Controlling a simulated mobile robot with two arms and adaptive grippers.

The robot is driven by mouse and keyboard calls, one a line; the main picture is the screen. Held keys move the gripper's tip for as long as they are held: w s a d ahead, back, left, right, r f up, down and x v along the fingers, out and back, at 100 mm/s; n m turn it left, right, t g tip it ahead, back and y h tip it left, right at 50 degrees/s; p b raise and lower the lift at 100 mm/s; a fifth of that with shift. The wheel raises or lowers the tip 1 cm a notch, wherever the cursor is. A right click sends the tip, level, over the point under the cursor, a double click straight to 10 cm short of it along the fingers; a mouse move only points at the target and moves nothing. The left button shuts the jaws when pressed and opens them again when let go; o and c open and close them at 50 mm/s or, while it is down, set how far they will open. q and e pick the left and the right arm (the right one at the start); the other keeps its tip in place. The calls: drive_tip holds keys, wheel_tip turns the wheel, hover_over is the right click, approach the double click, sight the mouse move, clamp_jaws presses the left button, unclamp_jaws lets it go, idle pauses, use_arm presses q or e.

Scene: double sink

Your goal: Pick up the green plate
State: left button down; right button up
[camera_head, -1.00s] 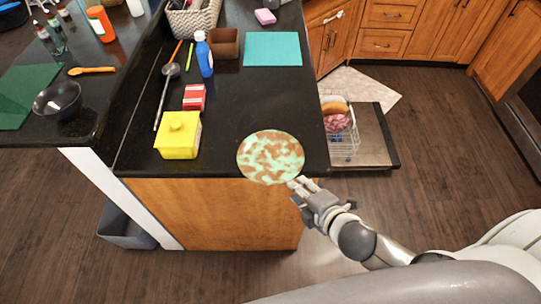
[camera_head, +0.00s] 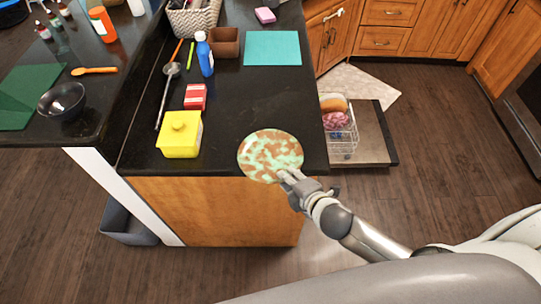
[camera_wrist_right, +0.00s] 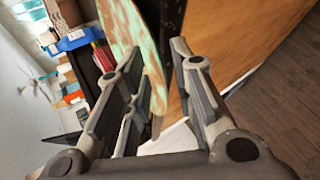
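The green plate (camera_head: 268,150), pale green with brown blotches, lies at the near right corner of the black counter, its near rim reaching over the front edge. My right gripper (camera_head: 287,177) is at the plate's near right rim, one finger showing over it. In the right wrist view the fingers (camera_wrist_right: 160,95) are spread apart. The rim of the plate (camera_wrist_right: 133,30) reaches in between them, closer to the left-hand fingers, and a gap shows on the other side. The left-hand fingers hide part of the plate. My left gripper is not in view.
A yellow lidded box (camera_head: 180,140) stands left of the plate, with a red box (camera_head: 195,97) behind it. A blue bottle (camera_head: 205,60) and a teal mat (camera_head: 273,48) are farther back. An open dishwasher door (camera_head: 365,135) with a rack is right of the counter.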

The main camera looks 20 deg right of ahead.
clamp_jaws()
drive_tip(key=shift+r, duration=0.15)
